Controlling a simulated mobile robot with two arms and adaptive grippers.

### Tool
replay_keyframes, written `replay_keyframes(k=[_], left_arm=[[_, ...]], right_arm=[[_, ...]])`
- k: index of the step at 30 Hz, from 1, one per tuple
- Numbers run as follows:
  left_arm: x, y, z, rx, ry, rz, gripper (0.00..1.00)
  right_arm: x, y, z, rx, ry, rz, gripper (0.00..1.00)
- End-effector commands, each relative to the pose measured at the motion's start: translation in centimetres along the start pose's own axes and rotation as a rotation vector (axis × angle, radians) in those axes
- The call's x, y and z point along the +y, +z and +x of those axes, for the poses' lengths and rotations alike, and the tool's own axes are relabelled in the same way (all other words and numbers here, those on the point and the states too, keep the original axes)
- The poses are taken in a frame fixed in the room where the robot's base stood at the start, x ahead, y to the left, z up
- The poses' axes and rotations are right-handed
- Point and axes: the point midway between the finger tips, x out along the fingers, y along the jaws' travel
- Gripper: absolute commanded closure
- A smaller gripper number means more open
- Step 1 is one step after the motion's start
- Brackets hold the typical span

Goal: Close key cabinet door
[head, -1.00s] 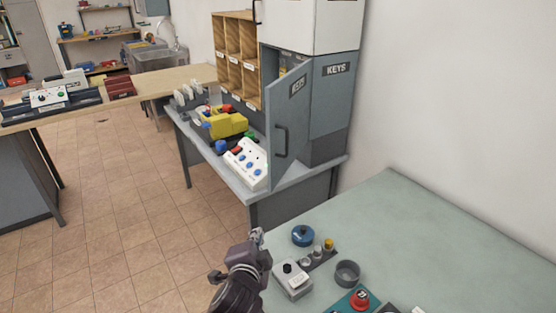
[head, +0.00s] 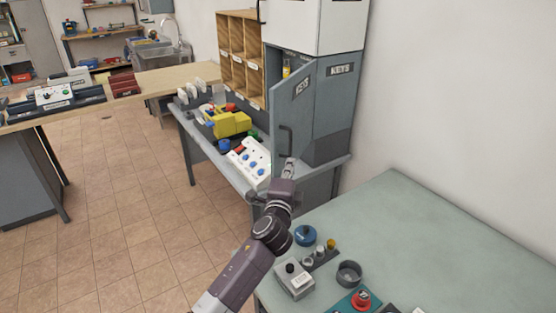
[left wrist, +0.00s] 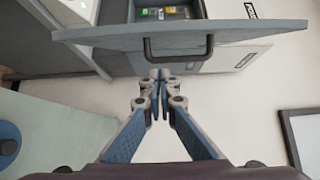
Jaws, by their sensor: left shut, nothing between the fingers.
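The grey key cabinet (head: 335,108) stands on the grey side table, with a KEYS label on its body. Its door (head: 293,118) is open and swung toward me, with a dark bar handle; some small things show inside behind it. In the left wrist view the door (left wrist: 240,36) crosses the top as a grey panel, with the dark handle (left wrist: 178,58) on its face. My left gripper (head: 289,163) is shut and empty near the lower part of the door. In the wrist view its fingertips (left wrist: 160,75) point at the door just below the handle; I cannot tell whether they touch. My right gripper is not in view.
A wooden pigeonhole shelf (head: 240,52) stands left of the cabinet. A yellow device (head: 230,124) and a white control box (head: 249,160) lie on the side table (head: 320,182). The green-grey table (head: 430,235) at the right carries several small parts near its left edge.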

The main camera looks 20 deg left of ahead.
Motion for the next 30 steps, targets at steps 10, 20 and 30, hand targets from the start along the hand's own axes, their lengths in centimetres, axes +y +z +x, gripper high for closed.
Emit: replay_keyframes(k=[10, 20, 30], left_arm=[[-0.1, 3.5, 1.9, -0.001, 0.001, 0.0, 1.0], [0.1, 4.0, 2.0, -0.001, 0.001, -0.001, 1.0], [0.0, 5.0, 2.1, 0.021, 0.0, 0.003, 1.0]], right_arm=[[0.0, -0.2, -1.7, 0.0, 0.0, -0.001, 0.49], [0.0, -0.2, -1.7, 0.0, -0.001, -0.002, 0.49], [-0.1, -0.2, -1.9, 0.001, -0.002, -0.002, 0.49]])
